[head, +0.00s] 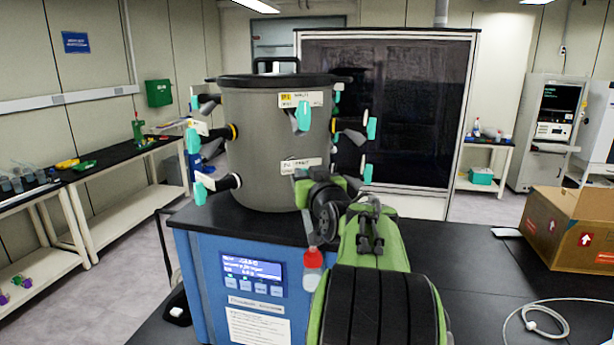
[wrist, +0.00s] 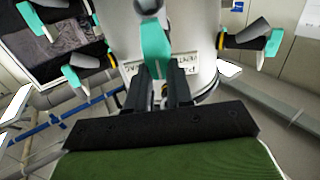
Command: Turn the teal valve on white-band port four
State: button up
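The grey drum (head: 265,150) carries several ports with teal valves. My gripper (head: 318,190) is at the drum's lower front, below a white label plate (head: 300,165) whose print I cannot read. In the wrist view, my gripper's two black fingers (wrist: 160,75) flank a teal valve handle (wrist: 155,42) closely, one on each side, and appear shut on it. My gripper and arm hide this lower front port in the head view, and its number and band colour are not clear. A lower left port with a white band has its own teal valve (head: 200,193).
Neighbouring valves stick out close by: an upper front teal valve (head: 303,116) and a right-hand teal valve (head: 371,128). The drum stands on a blue base with a display (head: 252,272). A cardboard box (head: 570,230) and a white cable (head: 535,318) lie on the bench at right.

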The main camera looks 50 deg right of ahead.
grip_shut()
jog(key=shift+m, duration=0.3)
jog(key=shift+s+d+f+m+b, duration=0.25)
jog(key=shift+m+b, duration=0.2)
jog(key=shift+m, duration=1.45)
jog(key=shift+s+d+f+m+b, duration=0.15)
jog(key=shift+m+b, duration=0.25)
jog(key=shift+m, duration=1.5)
jog(key=shift+s+d+f+m+b, duration=0.15)
jog(key=shift+d+m+b, duration=0.25)
jog(key=shift+m, duration=1.5)
jog(key=shift+a, duration=0.1)
